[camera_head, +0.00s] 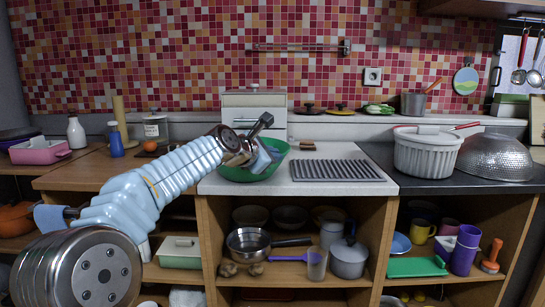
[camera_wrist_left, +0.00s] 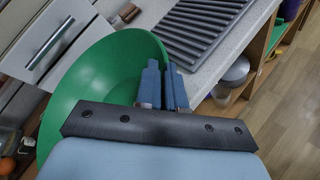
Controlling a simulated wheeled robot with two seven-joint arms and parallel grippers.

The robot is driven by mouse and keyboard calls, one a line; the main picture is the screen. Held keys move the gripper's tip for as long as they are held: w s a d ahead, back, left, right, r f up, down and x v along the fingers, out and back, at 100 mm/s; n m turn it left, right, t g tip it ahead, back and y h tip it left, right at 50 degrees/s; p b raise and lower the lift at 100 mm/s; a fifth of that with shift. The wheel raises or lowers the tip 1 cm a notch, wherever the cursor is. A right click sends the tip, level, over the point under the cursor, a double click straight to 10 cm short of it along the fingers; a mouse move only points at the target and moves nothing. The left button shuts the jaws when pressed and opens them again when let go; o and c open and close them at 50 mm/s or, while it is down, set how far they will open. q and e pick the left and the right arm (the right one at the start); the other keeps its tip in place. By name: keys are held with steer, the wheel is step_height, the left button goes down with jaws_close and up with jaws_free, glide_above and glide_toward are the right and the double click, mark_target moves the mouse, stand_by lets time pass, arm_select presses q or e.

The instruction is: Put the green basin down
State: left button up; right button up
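The green basin (camera_head: 238,174) is at the left end of the white counter in the head view, below the white drawer box. It also shows large in the left wrist view (camera_wrist_left: 90,82), its open side up. My left gripper (camera_head: 268,158) is at the basin's right side, fingers pointing down. In the left wrist view, its two blue-grey fingers (camera_wrist_left: 164,88) are close together with the basin's rim between them. Whether the basin's underside touches the counter cannot be told. My right gripper is in neither view.
A grey ridged drain mat (camera_head: 336,170) lies just right of the basin on the white counter (camera_head: 350,150). A white ribbed pot (camera_head: 427,155) and a metal colander (camera_head: 494,158) stand farther right. A white drawer box (camera_head: 253,108) stands behind the basin.

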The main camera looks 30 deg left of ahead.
arm_select(q)
steer(key=o, duration=0.4)
